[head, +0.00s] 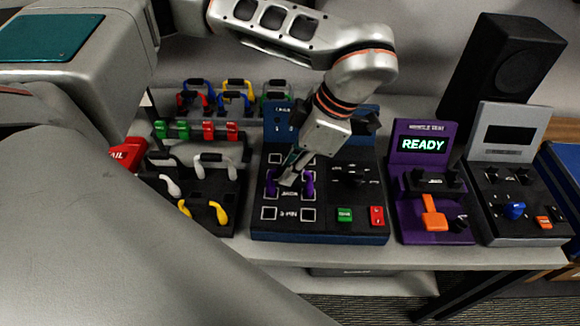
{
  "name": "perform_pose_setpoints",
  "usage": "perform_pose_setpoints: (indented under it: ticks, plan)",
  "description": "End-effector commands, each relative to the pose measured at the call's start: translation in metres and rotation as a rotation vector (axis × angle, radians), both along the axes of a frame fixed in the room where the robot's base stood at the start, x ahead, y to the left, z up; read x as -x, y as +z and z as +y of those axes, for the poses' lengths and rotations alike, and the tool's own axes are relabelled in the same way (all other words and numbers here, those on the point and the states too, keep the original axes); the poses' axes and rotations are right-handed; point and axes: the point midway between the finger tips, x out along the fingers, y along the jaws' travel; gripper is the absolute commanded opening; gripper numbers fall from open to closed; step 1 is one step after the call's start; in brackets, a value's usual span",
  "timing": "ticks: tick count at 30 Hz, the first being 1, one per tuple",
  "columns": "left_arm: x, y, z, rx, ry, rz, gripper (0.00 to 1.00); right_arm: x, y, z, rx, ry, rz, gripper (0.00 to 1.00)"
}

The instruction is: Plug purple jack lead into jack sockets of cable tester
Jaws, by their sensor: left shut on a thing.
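The cable tester (345,229) is a black sloped panel with a blue edge and white-outlined socket squares in two columns. The purple jack lead shows as two purple plugs, a left one (271,184) and a right one (308,185), at the middle row of squares. Whether they are seated in the sockets or just above them, I cannot tell. My left gripper (289,177) comes down from the upper right and is shut on the lead between the two plugs, hiding its middle. My right gripper is not in view.
Left of the tester, a black rack (200,224) holds white and yellow leads. Behind it are coloured leads and a row of green and red blocks (208,131). To the right stand a purple unit reading READY (423,145) and a grey unit (508,119). A speaker (515,55) is behind.

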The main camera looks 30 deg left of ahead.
Motion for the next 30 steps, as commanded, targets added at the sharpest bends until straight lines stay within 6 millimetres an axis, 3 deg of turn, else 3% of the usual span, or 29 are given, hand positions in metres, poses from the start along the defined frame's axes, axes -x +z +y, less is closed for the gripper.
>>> perform_pose_setpoints:
  ticks: [11, 12, 14, 22, 24, 25, 30]
  plan:
    - [-0.0004, -0.0016, -0.0001, 0.001, 0.000, -0.001, 0.00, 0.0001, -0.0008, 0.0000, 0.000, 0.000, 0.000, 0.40]
    - [-0.0004, -0.0016, -0.0001, 0.001, 0.000, -0.001, 0.14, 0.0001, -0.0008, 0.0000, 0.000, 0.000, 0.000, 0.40]
    - [-0.0003, -0.0016, -0.0001, 0.001, 0.000, -0.001, 0.30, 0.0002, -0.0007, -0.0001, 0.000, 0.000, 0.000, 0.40]
    - [-0.0003, -0.0017, -0.0001, 0.000, 0.000, 0.000, 0.31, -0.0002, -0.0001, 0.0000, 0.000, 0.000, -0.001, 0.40]
    - [-0.0003, -0.0018, -0.0001, 0.000, 0.000, 0.000, 0.48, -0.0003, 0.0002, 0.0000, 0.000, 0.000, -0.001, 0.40]
    - [-0.0003, -0.0018, -0.0001, 0.000, 0.000, 0.000, 0.50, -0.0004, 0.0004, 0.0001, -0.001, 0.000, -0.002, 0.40]
    - [-0.0003, -0.0018, -0.0001, 0.000, 0.000, 0.000, 0.50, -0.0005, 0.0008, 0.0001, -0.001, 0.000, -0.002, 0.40]
